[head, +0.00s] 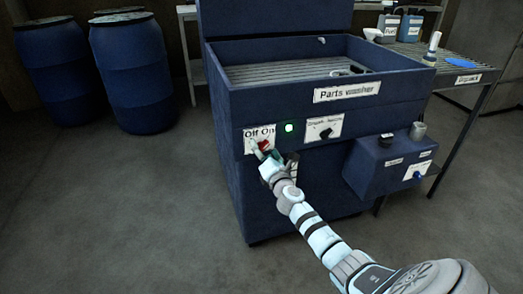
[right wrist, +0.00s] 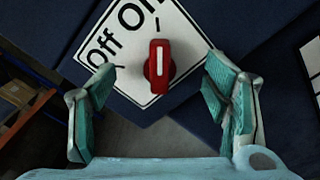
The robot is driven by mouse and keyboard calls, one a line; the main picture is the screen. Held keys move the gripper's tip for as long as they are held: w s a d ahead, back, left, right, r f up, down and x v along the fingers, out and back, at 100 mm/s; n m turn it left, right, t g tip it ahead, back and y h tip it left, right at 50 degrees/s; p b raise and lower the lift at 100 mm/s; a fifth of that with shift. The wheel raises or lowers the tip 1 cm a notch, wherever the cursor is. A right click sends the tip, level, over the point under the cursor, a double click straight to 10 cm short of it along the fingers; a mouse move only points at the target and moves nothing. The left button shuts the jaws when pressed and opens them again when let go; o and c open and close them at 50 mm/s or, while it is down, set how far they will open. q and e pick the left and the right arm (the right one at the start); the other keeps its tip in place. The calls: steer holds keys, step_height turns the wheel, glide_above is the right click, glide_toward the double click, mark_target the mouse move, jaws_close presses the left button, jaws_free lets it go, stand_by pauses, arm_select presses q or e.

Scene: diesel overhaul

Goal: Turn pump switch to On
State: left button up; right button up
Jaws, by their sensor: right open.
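The pump switch is a red knob with a white line (right wrist: 158,67) on a white Off/On label (right wrist: 128,40). In the right wrist view its white line points along the tick beside "On". In the head view the red knob (head: 264,145) shows small on the washer's front, partly hidden by my gripper. My right gripper (head: 266,157) is at the switch. In the right wrist view its fingers (right wrist: 158,82) are open on both sides of the knob, with gaps, apparently not touching it. My left gripper is not in view.
A green light (head: 289,127) glows right of the switch on the blue parts washer (head: 330,110). A second labelled black knob (head: 326,133) is farther right. A blue box (head: 375,175) juts out at right. Blue barrels (head: 130,75) stand at left; the floor before them is clear.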

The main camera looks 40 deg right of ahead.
steer(key=p+v, duration=0.2)
steer(key=v, duration=0.5)
steer(key=shift+r, duration=0.1)
stand_by(0.4)
